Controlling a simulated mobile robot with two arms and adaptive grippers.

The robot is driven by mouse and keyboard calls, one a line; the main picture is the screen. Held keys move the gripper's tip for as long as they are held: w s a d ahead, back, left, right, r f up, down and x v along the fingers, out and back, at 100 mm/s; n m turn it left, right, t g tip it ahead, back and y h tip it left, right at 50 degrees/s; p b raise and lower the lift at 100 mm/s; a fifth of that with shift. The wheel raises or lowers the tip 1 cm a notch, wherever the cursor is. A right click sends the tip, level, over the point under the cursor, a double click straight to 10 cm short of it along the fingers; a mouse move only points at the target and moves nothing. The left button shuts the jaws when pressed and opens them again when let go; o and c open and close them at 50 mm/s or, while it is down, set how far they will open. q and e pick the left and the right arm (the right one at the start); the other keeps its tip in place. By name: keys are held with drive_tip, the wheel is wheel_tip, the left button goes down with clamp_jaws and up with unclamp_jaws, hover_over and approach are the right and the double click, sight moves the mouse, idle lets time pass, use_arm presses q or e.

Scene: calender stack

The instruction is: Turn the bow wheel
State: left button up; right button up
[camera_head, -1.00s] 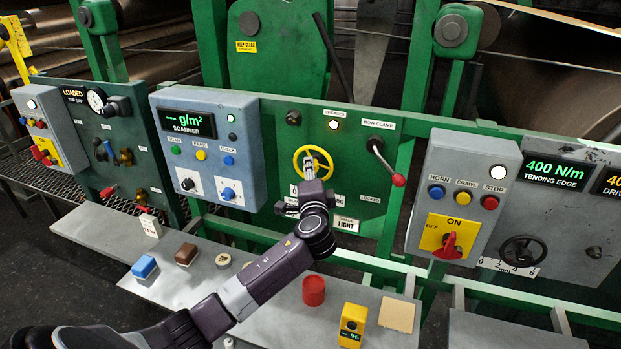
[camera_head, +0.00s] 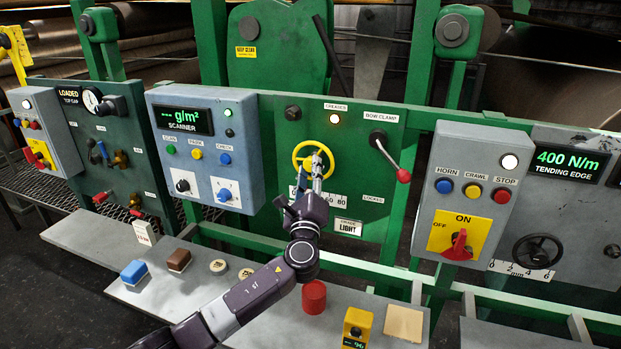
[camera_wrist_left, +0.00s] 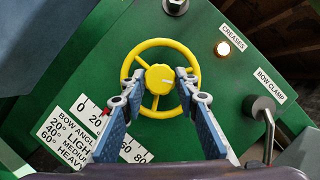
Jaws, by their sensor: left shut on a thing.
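The yellow bow wheel (camera_head: 297,160) is on the green panel, and it also shows in the left wrist view (camera_wrist_left: 160,78) with spokes and a round hub. My left gripper (camera_head: 317,161) reaches it from below. In the left wrist view its two blue fingers (camera_wrist_left: 159,84) lie either side of the hub, across the lower part of the wheel, shut on it. A bow angle scale (camera_wrist_left: 93,126) sits below left of the wheel, with a red marker just past 20, partly hidden by a finger. My right gripper is not in view.
A lamp labelled CREASES (camera_head: 334,118) glows above the wheel. The bow clamp lever (camera_head: 390,158) with a red knob stands out to the right. A grey shelf (camera_head: 180,299) below holds a red cup (camera_head: 314,297), a yellow device (camera_head: 356,327) and small blocks.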

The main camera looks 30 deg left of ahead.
use_arm(q)
drive_tip(key=m, duration=0.2)
drive_tip(key=m+t+h+b, duration=0.1)
drive_tip(key=m+h+b, duration=0.1)
drive_tip(key=m, duration=0.1)
drive_tip(key=shift+a+f+m+t, duration=0.15)
drive_tip(key=shift+f+m+t, duration=0.15)
drive_tip(key=shift+t, duration=0.1)
drive_tip(key=shift+r+m+t+h+b, duration=0.15)
drive_tip(key=shift+m+t+h+b, duration=0.25)
drive_tip(key=shift+m, duration=0.8)
drive_tip(key=shift+r, duration=0.1)
drive_tip(key=o, duration=1.1)
drive_tip(key=shift+o, duration=0.2)
drive_tip(key=shift+s, duration=0.15)
drive_tip(key=v, duration=1.2)
drive_tip(key=shift+a, duration=0.15)
